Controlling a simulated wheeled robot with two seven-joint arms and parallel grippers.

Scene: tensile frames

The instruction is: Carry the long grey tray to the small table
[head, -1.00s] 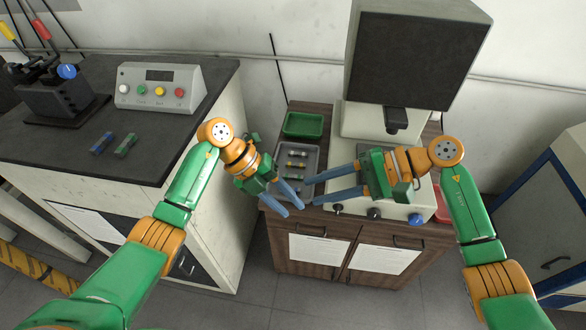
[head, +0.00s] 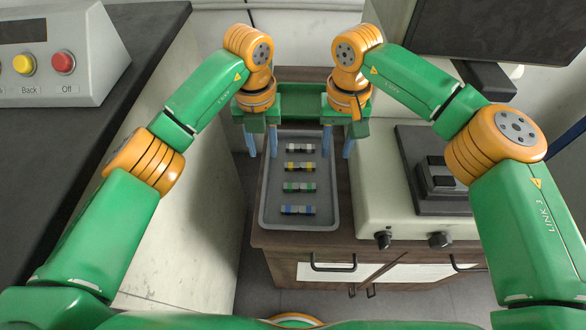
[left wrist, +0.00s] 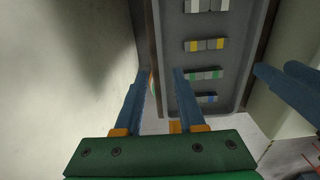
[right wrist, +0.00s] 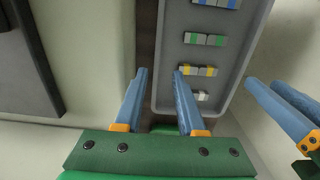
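The long grey tray (head: 330,215) lies on a dark wooden cabinet (head: 275,240). Several small bars with coloured ends lie in a row in it. My left gripper (head: 262,150) points down at the tray's left side near its far end. It is open, its fingertips on either side of the left wall in the left wrist view (left wrist: 161,74). My right gripper (head: 338,150) is likewise open at the right wall, also seen in the right wrist view (right wrist: 160,72). I cannot tell whether the fingers touch the walls. I see no small table.
A green tray (head: 304,105) lies behind the grey tray, partly hidden by my grippers. A pale machine (head: 385,205) stands close on the right. On the left, a dark-topped bench (head: 120,135) carries a control box (head: 75,50). A narrow gap separates bench and cabinet.

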